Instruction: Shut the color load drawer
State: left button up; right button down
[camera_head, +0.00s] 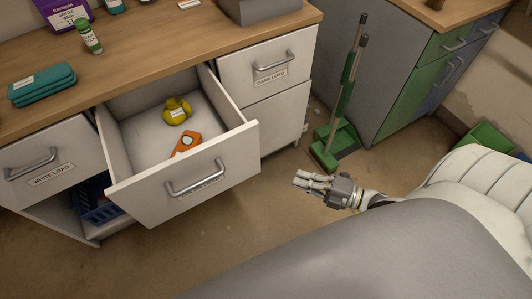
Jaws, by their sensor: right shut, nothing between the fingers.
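A white drawer (222,160) in the middle of the wooden-topped cabinet stands pulled well out. Inside lie a yellow item (177,112) and an orange item (186,143). My right gripper (301,181) is shut and empty, to the right of the drawer front and apart from it, over the floor. My left gripper is not in view.
The white load drawer (38,168) at left and the labelled drawer (266,62) at right are shut. A blue basket (95,205) sits in the cabinet below. A green broom and dustpan (337,137) stand by the grey cabinet. Floor before the drawer is clear.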

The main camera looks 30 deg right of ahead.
notch_tip(320, 180, up, 4)
jog(key=s+a+n+g+y, duration=0.1)
jog(key=s+a+n+y, duration=0.1)
jog(key=n+y, duration=0.1)
send_near(242, 159)
jog(key=s+a, duration=0.1)
jog(key=a, duration=0.2)
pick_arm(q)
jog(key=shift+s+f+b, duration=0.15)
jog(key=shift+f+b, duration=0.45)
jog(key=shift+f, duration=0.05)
pick_arm(e)
jog(key=shift+n, duration=0.4)
jog(key=shift+w+a, duration=0.2)
jog(key=shift+w, duration=1.9)
jog(key=shift+w, duration=0.1)
